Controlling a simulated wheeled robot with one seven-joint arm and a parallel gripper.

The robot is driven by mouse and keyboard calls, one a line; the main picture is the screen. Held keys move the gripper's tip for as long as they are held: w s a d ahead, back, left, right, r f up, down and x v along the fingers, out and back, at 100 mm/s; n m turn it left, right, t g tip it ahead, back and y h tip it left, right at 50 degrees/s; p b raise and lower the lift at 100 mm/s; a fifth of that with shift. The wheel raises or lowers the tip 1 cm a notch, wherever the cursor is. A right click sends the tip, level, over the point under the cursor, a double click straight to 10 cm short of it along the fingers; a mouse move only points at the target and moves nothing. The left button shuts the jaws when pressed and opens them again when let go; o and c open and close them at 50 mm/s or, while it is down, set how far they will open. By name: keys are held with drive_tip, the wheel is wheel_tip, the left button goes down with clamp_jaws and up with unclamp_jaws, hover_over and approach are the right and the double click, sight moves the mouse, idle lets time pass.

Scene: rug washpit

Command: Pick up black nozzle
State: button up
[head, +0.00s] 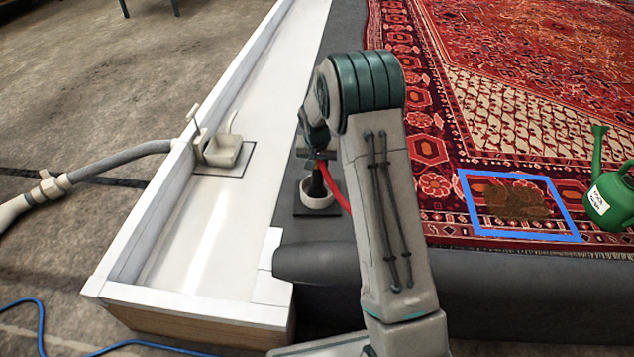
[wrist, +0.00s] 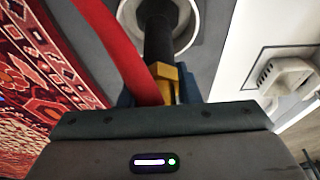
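The black nozzle (head: 317,187) stands in a round white holder (head: 316,200) on the dark platform, partly hidden by my arm. In the wrist view the nozzle (wrist: 160,32) runs down into the white holder (wrist: 186,40), with a gold-coloured part (wrist: 176,82) at its near end. A red hose (wrist: 110,40) runs beside it; it also shows in the head view (head: 330,187). My gripper (wrist: 158,92) is right at the gold part, its dark blue fingers partly hidden behind the hose and hand. Whether the fingers touch or grip it is not clear.
A white trough (head: 200,225) with a drain fitting (head: 222,152) and grey hose lies left. A red patterned rug (head: 540,80) lies right, with a brown stain inside a blue frame (head: 520,233) and a green watering can (head: 612,197). A blue cable (head: 40,325) crosses the floor.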

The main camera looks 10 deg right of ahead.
drive_tip(key=shift+c, duration=0.7)
drive_tip(key=shift+r, duration=0.1)
